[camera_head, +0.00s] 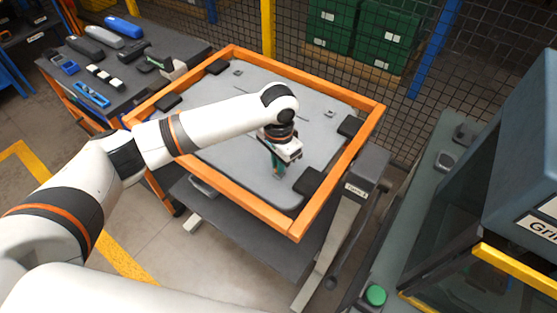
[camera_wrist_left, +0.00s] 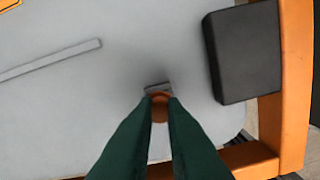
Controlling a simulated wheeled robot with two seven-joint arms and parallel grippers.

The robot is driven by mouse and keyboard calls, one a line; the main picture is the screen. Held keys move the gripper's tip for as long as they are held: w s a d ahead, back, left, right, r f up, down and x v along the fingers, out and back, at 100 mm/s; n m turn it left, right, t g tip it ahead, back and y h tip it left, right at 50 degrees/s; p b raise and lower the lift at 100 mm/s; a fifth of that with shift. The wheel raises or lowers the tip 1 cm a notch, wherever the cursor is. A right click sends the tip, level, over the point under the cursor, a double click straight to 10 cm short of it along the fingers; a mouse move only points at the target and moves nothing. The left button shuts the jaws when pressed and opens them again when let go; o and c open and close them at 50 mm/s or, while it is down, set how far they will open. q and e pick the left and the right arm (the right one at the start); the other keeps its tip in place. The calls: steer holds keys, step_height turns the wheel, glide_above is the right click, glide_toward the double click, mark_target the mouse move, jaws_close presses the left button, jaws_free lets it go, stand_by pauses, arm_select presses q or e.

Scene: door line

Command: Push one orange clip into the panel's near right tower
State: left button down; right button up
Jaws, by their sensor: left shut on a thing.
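The grey panel (camera_head: 222,140) lies flat inside an orange frame (camera_head: 365,135). My left gripper (camera_head: 279,173) points down over the panel's near right part. In the left wrist view its two green fingers (camera_wrist_left: 160,98) are shut on an orange clip (camera_wrist_left: 160,110), which shows between the tips. A small grey tower (camera_wrist_left: 156,87) shows just beyond the clip, partly hidden by it and the fingertips. The clip looks to be at or just above the tower; I cannot tell whether it is seated. In the head view the clip is too small to make out. My right gripper is not in view.
Black pads (camera_head: 308,181) sit along the frame; one shows large in the wrist view (camera_wrist_left: 243,52). A bench (camera_head: 120,85) with tools stands at the back left. A cabinet (camera_head: 505,150) stands on the right. A mesh fence is behind.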

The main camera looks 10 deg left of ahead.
arm_select(q)
steer(key=shift+f, duration=0.8)
stand_by(0.4)
steer(key=c, duration=1.4)
jaws_free()
steer(key=shift+r, duration=0.15)
step_height(320, 180, up, 12)
steer(key=b, duration=0.1)
steer(key=shift+b, duration=0.3)
